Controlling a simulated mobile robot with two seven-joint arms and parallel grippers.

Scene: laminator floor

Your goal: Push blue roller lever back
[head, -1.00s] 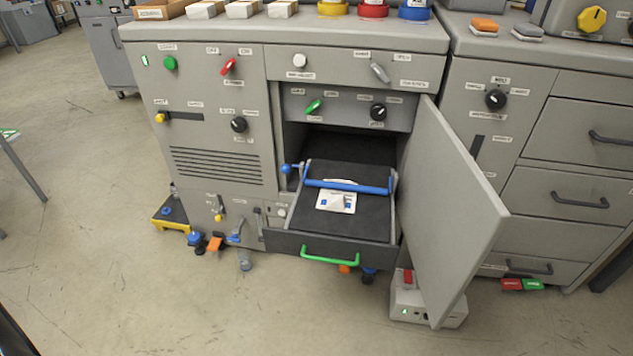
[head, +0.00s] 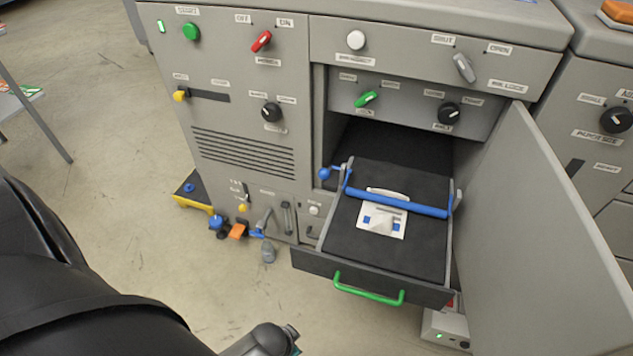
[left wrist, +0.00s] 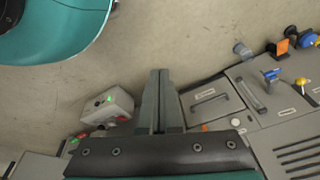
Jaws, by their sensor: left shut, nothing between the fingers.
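The blue roller (head: 400,204) lies across a pulled-out black tray (head: 405,258) in the open cabinet bay. A blue ball knob (head: 325,173) on a short arm is at the roller's left end, beside the bay's left edge. A white plate with blue marks (head: 382,220) lies on the tray in front of the roller. My left gripper (left wrist: 161,74) shows in the left wrist view, its two fingers together and empty, over the floor and the cabinet's lower front. It is apart from the roller and knob. My right gripper is in neither view.
The grey cabinet door (head: 545,210) stands open on the right. A green handle (head: 368,290) sticks out from the tray front. A small box with a green light (left wrist: 108,103) stands on the floor.

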